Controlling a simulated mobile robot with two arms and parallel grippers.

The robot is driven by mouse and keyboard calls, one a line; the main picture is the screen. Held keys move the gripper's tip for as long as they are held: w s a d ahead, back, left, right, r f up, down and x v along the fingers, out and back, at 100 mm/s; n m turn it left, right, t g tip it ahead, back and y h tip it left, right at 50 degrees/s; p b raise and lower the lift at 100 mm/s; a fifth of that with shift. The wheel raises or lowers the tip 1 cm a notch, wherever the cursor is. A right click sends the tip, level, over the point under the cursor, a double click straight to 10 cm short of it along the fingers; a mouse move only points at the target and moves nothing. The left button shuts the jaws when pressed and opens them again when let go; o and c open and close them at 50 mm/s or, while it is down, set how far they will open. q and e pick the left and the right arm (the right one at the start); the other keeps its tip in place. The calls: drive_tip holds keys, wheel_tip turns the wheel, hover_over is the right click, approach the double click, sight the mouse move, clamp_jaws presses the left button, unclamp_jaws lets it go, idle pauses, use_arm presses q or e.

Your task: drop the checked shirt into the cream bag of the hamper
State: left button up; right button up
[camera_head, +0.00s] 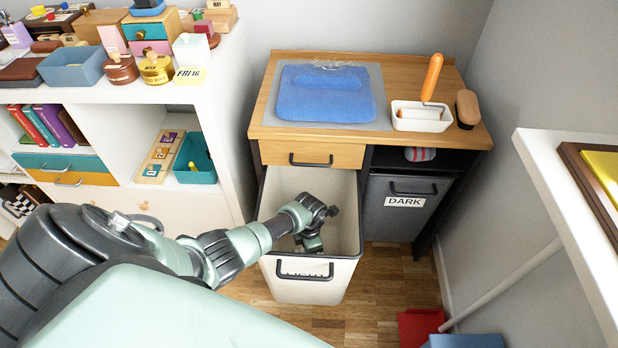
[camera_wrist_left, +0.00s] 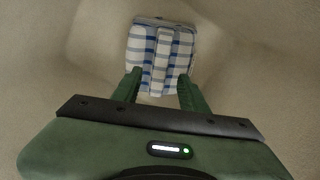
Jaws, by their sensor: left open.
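The cream bag (camera_head: 345,205) of the hamper is pulled out below the wooden top, and its mouth faces up. My left gripper (camera_head: 311,246) reaches down into this bag. In the left wrist view my left gripper (camera_wrist_left: 160,88) is open, its two green fingers apart. The checked shirt (camera_wrist_left: 160,55), folded, white with blue and grey checks, lies just beyond the fingertips against the cream lining (camera_wrist_left: 255,60). I cannot tell whether the fingers touch it. The shirt does not show in the head view. My right gripper is not in view.
A closed dark bin (camera_head: 400,215) marked DARK stands to the right of the cream bag. A blue folded cloth (camera_head: 325,100) and a lint roller (camera_head: 431,80) in a white tray are on the top. A white shelf (camera_head: 225,130) stands at the left.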

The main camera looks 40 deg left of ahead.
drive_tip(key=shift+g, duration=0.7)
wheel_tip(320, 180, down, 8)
drive_tip(key=p, duration=0.4)
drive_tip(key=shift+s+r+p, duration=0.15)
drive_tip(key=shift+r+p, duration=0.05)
drive_tip(key=shift+p, duration=0.2)
use_arm(q)
wheel_tip(320, 180, up, 12)
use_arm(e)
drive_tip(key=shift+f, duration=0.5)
use_arm(q)
drive_tip(key=shift+r, duration=0.1)
